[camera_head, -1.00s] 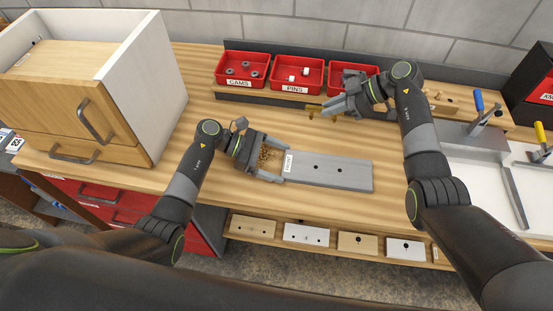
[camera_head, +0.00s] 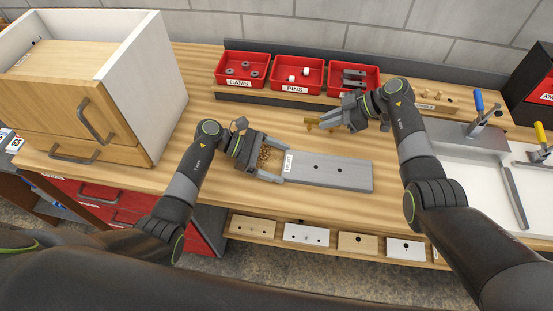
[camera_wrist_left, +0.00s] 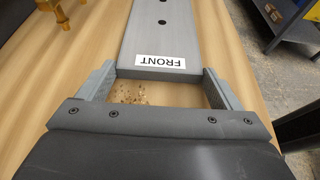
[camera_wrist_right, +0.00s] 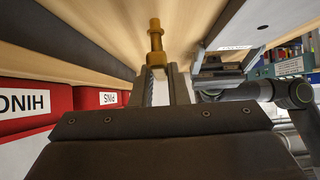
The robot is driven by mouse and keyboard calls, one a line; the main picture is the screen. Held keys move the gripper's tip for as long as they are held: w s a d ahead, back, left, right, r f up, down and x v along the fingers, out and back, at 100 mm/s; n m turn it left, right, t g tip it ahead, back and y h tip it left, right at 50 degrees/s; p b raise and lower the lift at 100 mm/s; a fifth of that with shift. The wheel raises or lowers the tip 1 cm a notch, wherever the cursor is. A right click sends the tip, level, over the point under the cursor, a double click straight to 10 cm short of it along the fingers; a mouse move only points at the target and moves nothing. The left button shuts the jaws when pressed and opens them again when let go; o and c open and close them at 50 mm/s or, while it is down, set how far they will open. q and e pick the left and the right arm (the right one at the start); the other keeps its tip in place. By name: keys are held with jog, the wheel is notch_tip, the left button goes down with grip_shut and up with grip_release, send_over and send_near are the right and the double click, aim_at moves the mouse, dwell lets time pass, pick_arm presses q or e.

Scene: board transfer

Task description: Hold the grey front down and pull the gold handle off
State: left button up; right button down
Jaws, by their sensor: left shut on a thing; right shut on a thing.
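The grey front (camera_head: 335,171) lies flat on the workbench with two dark holes and a "FRONT" label at its left end; it also shows in the left wrist view (camera_wrist_left: 163,40). My left gripper (camera_head: 270,172) is shut on that left end, one finger along each long side. The gold handle (camera_head: 325,123) is apart from the front, behind it. My right gripper (camera_head: 345,118) is shut on the handle and holds it; the handle's gold post shows between the fingers in the right wrist view (camera_wrist_right: 156,42).
Red bins (camera_head: 297,76) of cams, pins and other hardware stand along the back. A wooden drawer cabinet (camera_head: 88,95) is at the left. A white fixture with clamps (camera_head: 485,175) is at the right.

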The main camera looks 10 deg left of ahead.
jog(key=shift+f, duration=0.85)
jog(key=c, duration=1.3)
grip_release()
jog(key=shift+c, duration=0.2)
jog(key=v, duration=1.2)
